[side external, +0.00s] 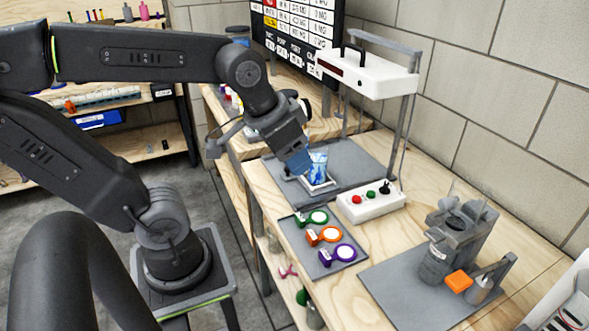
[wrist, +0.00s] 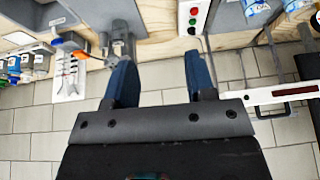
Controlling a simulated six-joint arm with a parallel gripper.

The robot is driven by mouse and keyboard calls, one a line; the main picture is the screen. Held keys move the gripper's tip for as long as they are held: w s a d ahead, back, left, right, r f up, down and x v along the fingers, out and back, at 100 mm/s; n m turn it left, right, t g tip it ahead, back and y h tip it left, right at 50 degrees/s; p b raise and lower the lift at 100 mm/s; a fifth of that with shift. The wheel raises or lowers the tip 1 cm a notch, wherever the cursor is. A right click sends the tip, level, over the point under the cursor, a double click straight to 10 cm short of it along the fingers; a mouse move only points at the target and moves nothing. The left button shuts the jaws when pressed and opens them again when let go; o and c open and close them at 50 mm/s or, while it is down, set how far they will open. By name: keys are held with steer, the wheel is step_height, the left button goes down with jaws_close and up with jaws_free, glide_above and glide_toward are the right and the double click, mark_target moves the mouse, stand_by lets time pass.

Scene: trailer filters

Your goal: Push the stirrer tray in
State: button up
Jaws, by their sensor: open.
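In the side view, a small white tray (side external: 320,187) sits on the grey mat beneath a raised white unit, and I take it to be the stirrer tray. A clear vessel with blue-and-white contents (side external: 318,162) stands on it. My gripper (side external: 306,170) is just left of the vessel, pointing down, and partly hides the tray's near-left side. I cannot tell whether it touches the tray. In the wrist view my gripper (wrist: 158,62) has its two blue fingers wide apart with nothing between them. The tray is not clearly visible there.
A white raised unit (side external: 368,72) on grey posts overhangs the tray. A white control box (side external: 370,203) with red and green buttons stands close in front. Green, orange and purple handled pieces (side external: 323,235) lie on a small mat. A grey device (side external: 450,240) stands at right.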

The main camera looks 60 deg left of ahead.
steer(key=w+a+f+n+g, duration=0.1)
steer(key=w+a+f, duration=0.25)
steer(key=a, duration=0.45)
steer(key=w+a+f+g, duration=0.2)
steer(key=w+a, duration=0.3)
steer(key=a, duration=0.2)
steer(key=w+a+f+n+g, duration=0.1)
steer(key=w+a+f, duration=0.1)
steer(key=w+a, duration=0.45)
steer(key=s+a+f+g, duration=0.1)
steer(key=s+a+f, duration=0.1)
steer(key=a+f, duration=0.7)
steer(key=shift+n, duration=0.4)
steer(key=f, duration=0.3)
steer(key=a+f, duration=0.1)
steer(key=f, duration=0.7)
steer(key=shift+a+f, duration=0.15)
steer(key=shift+a, duration=0.15)
steer(key=shift+c, duration=0.4)
jaws_close()
